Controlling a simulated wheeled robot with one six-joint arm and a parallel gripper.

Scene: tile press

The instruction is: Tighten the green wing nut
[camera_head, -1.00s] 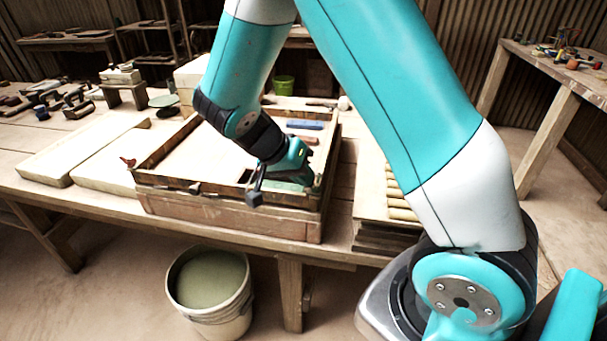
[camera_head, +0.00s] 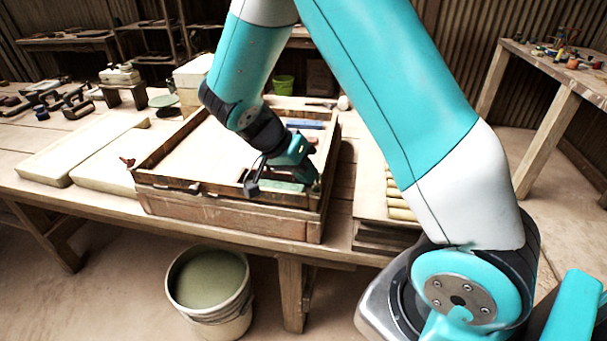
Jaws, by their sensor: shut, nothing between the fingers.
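I cannot make out the green wing nut; my arm and gripper may hide it. A wooden frame press (camera_head: 160,205) stands on the bench. A small red wing-shaped piece (camera_head: 128,162) sticks out at its left side. My gripper (camera_head: 252,188) points down over the front right part of the frame, near its front rim. It is shut, with nothing seen held in it. A green block (camera_head: 283,186) lies inside the frame just right of the fingers. Whether the fingers touch the rim cannot be told.
A blue block (camera_head: 305,125) lies at the back right inside the frame. Pale slabs (camera_head: 85,150) lie on the bench to the left, with clamps (camera_head: 77,104) behind. A green cup (camera_head: 284,85) stands behind the frame. A bucket (camera_head: 210,290) stands on the floor in front.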

